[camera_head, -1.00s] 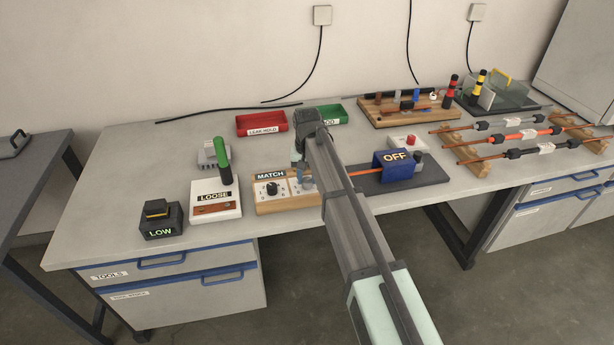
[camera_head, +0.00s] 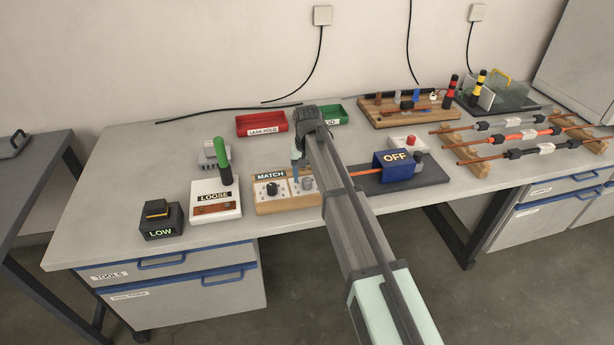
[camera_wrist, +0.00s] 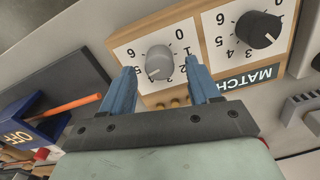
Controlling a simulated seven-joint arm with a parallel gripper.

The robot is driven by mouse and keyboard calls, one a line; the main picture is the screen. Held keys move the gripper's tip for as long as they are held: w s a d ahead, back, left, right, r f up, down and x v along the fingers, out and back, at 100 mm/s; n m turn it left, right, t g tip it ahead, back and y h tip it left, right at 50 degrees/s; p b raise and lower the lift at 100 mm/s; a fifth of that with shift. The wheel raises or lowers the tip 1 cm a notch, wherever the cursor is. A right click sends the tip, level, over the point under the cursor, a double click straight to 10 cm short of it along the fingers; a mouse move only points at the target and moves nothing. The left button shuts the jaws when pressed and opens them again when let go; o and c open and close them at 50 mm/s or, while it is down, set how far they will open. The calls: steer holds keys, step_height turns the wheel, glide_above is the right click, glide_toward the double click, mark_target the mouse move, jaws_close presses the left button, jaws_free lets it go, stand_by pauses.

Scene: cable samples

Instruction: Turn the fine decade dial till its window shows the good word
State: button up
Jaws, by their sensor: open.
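The two-dial box (camera_head: 285,205) has a wooden frame and white scale plates. Its window (camera_head: 271,175) reads MATCH; in the wrist view the window (camera_wrist: 247,77) is partly covered by a finger.
The LOOSE tester (camera_head: 215,200) with a green handle and the LOW box (camera_head: 160,220) stand to the left. A blue OFF unit (camera_head: 393,165) stands close on the right. Red (camera_head: 262,123) and green (camera_head: 333,116) trays lie behind my arm.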

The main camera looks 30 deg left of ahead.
mark_target(307, 179)
step_height(307, 179, up, 13)
stand_by(0.4)
stand_by(0.4)
steer(key=w+d+f+m, duration=0.1)
steer(key=w+d+f, duration=0.2)
steer(key=d+f, duration=0.85)
steer(key=w+d+f+m, duration=0.25)
steer(key=d+f, duration=0.55)
steer(key=d, duration=0.7)
steer(key=s+d+f+m, duration=0.1)
steer(key=s+d+f, duration=0.3)
steer(key=d, duration=0.5)
steer(key=s+d+f+m, duration=0.1)
steer(key=s+d+f, duration=0.1)
steer(key=d+f, duration=0.5)
steer(key=s+d+f+m, duration=0.1)
steer(key=s+d+f, duration=0.2)
steer(key=d, duration=0.8)
steer(key=s+d+f, duration=0.3)
steer(key=s+d, duration=0.2)
steer(key=s+f+g, duration=0.3)
steer(key=s+f, duration=0.7)
steer(key=s, duration=0.4)
steer(key=s+f+g, duration=0.3)
steer(key=s+f, duration=0.6)
steer(key=s, duration=0.5)
steer(key=shift+s+f+g, duration=0.35)
steer(key=shift+g, duration=0.05)
